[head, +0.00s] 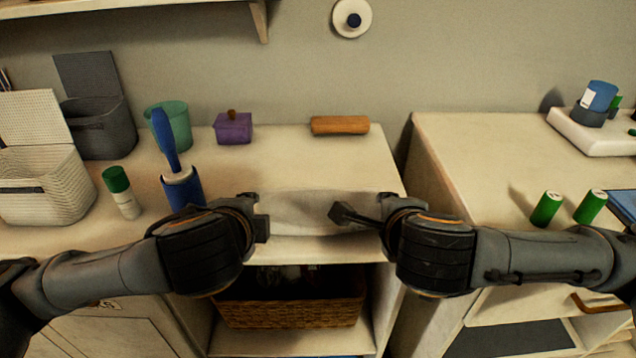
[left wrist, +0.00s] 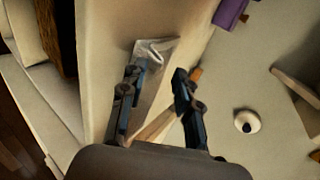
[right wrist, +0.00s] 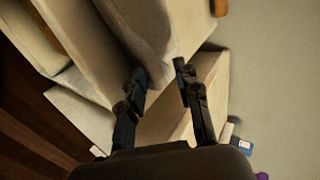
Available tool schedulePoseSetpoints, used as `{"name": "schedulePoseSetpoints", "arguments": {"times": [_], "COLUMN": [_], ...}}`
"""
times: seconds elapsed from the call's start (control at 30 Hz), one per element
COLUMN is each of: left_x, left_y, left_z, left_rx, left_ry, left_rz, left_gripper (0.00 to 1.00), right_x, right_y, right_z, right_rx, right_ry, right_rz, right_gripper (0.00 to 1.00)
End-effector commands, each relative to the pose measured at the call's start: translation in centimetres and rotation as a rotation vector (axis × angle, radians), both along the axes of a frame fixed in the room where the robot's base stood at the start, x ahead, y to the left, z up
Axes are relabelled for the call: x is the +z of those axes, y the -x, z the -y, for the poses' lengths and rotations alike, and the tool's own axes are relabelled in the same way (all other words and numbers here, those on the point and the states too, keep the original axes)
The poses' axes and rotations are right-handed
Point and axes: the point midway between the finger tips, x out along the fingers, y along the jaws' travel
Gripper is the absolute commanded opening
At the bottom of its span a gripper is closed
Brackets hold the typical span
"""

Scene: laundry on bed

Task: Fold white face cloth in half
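The white face cloth (head: 305,212) lies flat near the front edge of the light counter, between my two grippers. It is pale against the counter and its outline is hard to see. My left gripper (head: 262,212) is at its left end. In the left wrist view the fingers (left wrist: 157,78) stand apart, with a pale greyish piece, likely the cloth (left wrist: 152,56), beyond and between them. My right gripper (head: 362,207) is at the cloth's right end. In the right wrist view its fingers (right wrist: 161,70) stand apart, with nothing clearly held.
A purple box (head: 233,128) and a wooden block (head: 340,125) stand behind the cloth. A blue lint roller (head: 182,180), a green-capped bottle (head: 121,192) and baskets (head: 40,185) are left. A wicker basket (head: 290,313) sits below. A gap separates the right counter (head: 480,140).

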Motion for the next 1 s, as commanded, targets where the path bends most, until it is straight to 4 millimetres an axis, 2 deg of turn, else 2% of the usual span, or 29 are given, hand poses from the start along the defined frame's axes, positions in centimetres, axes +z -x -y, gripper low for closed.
{"name": "schedulePoseSetpoints", "arguments": {"times": [0.37,0.73,1.0], "left_x": [0.3,5.5,8.2], "left_y": [0.0,2.0,3.3], "left_z": [0.0,0.1,0.0], "left_rx": [0.001,-0.003,0.0], "left_ry": [0.001,0.001,-0.001], "left_rz": [0.001,0.005,0.009], "left_gripper": [0.41,0.41,0.41], "right_x": [0.3,5.4,8.0], "right_y": [0.0,2.0,3.4], "right_z": [0.0,-0.1,-0.1], "right_rx": [0.0,0.003,0.002], "right_ry": [0.0,-0.001,-0.002], "right_rz": [0.001,0.004,0.003], "right_gripper": [0.41,0.41,0.41]}}
